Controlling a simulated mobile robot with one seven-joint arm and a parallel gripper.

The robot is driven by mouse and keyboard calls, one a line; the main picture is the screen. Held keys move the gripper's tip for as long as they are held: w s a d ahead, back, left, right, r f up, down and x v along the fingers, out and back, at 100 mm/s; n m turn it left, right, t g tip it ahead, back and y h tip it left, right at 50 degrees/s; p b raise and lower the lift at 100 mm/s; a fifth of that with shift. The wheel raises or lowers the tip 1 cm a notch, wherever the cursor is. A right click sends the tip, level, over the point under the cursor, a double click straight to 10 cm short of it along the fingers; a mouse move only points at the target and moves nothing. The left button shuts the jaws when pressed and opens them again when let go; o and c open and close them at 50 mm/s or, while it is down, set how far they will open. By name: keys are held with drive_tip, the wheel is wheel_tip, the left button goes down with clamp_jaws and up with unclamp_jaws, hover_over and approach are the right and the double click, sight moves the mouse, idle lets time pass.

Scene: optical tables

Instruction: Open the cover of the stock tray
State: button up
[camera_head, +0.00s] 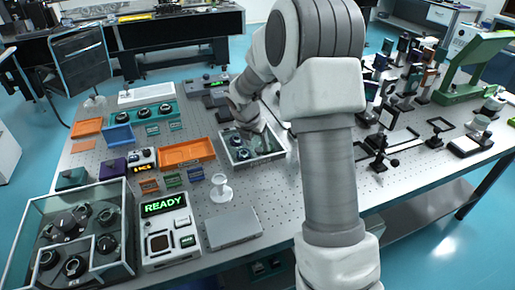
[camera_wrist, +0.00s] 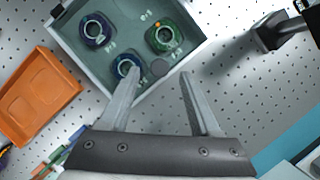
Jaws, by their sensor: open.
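A shallow tray (camera_head: 279,151) with a pale rim stands in the middle of the table, under my gripper (camera_head: 249,127). In the wrist view this grey-green tray (camera_wrist: 70,38) holds three round optic mounts, two blue and one green. A small grey disc (camera_wrist: 159,67) shows near its lower corner. I cannot tell whether a clear cover lies over it, nor which container is the stock tray. My gripper (camera_wrist: 159,78) is open and empty, its fingertips over the tray's near corner. Contact cannot be made out. In the head view my arm hides part of the tray.
An orange tray (camera_wrist: 40,95) lies left of the gripper. A glass-walled box (camera_head: 122,272) with several dark mounts stands at the front left, beside a device reading READY (camera_head: 165,225). A white stemmed holder (camera_head: 221,188) and a grey plate (camera_head: 233,229) are nearby. Optics crowd the right.

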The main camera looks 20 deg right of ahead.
drive_tip(key=shift+x, duration=1.25)
clamp_jaws()
idle(0.5)
